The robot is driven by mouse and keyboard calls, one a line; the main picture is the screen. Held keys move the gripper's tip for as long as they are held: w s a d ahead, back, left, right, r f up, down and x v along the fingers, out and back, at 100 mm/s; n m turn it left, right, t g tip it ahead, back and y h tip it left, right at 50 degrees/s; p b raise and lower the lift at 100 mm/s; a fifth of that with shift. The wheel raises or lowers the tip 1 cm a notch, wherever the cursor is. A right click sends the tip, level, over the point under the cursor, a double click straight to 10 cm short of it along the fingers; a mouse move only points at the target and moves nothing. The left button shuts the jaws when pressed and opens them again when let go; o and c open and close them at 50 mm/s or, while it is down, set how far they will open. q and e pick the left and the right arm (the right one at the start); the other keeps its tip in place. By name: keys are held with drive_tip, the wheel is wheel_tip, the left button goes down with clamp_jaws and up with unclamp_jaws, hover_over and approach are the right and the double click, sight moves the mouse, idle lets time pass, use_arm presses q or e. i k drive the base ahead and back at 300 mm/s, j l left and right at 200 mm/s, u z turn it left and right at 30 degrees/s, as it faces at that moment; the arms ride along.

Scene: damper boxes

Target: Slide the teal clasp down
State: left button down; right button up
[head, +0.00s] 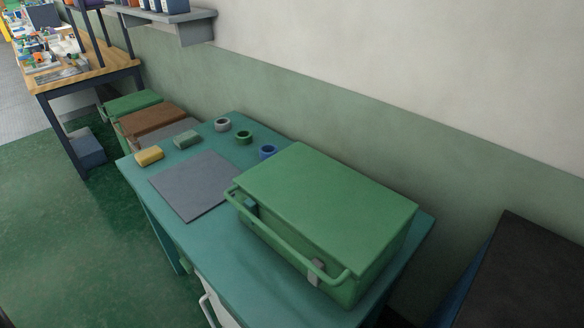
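A green box (330,205) with a closed lid stands on the right part of a teal table (240,270). A green bar handle (285,250) runs along its front face. A small teal clasp (250,205) sits on the front face near the left end, partly behind the handle. A grey clasp (317,270) sits near the right end of the same face, also crossed by the handle. Neither of my grippers shows in the head view.
A grey mat (197,185) lies left of the box. Behind it are a yellow block (149,156), a green-grey block (187,139), and grey (222,125), green (243,138) and blue (267,152) rings. A wall runs behind the table. A dark-topped object (525,275) stands at right.

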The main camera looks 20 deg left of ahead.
sight(251, 206)
drive_tip(key=j, duration=1.1)
drive_tip(key=k+j+z, duration=0.15)
drive_tip(key=j, duration=1)
